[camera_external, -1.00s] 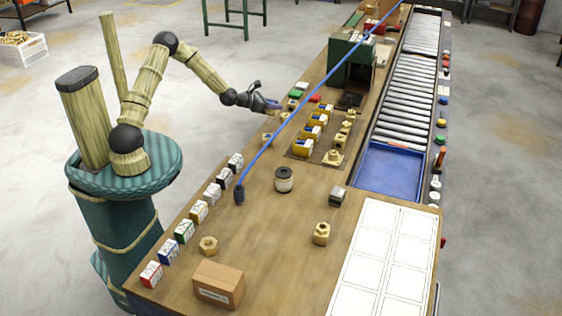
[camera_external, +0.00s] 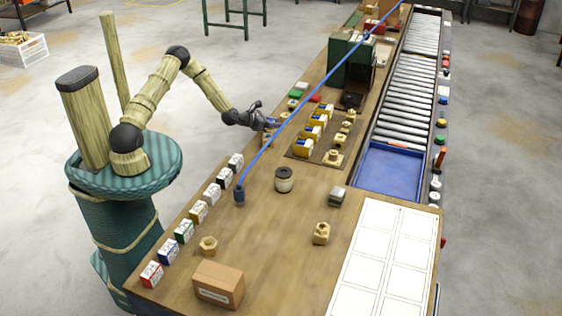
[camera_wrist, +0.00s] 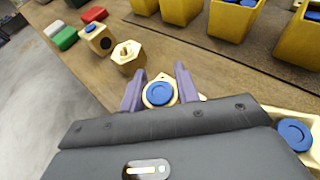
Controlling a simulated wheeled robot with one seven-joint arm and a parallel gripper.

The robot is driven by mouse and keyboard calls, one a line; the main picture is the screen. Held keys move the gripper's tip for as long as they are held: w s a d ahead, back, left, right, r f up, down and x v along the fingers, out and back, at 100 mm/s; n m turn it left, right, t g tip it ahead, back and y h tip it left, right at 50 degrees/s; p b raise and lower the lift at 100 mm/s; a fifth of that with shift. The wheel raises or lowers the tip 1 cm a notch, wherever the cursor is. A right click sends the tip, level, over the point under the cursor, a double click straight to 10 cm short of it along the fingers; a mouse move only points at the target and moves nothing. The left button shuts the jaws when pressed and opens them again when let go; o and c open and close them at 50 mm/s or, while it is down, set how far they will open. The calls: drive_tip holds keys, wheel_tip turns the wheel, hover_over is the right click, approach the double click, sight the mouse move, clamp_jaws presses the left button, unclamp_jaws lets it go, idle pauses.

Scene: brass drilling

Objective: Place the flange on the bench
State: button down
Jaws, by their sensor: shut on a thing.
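The flange (camera_wrist: 160,93), a small brass piece with a blue round face, sits between the two purple fingers of my gripper (camera_wrist: 159,90) in the wrist view. My gripper is shut on it. In the external view my gripper (camera_external: 272,124) is at the left edge of the wooden bench (camera_external: 268,234), beside the row of yellow bins. The flange is too small to make out there. I cannot tell whether it touches the bench top.
In the wrist view a brass hex part (camera_wrist: 127,57) and a brass block with a blue cap (camera_wrist: 97,38) stand just beyond the fingers. Yellow bins (camera_wrist: 232,20) stand to the right. A blue cable (camera_external: 300,113) crosses above the bench. The bench middle has free room.

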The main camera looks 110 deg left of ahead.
drive_tip(key=shift+f, duration=0.2)
drive_tip(key=shift+f, duration=0.2)
drive_tip(key=c, duration=1)
unclamp_jaws()
drive_tip(key=shift+c, duration=0.2)
drive_tip(key=shift+r, duration=0.15)
drive_tip(key=shift+s+d+r, duration=0.15)
drive_tip(key=shift+s, duration=0.05)
drive_tip(key=p+v, duration=0.5)
drive_tip(key=v, duration=0.6)
drive_tip(key=shift+s+d, duration=0.2)
drive_tip(key=shift+d, duration=0.05)
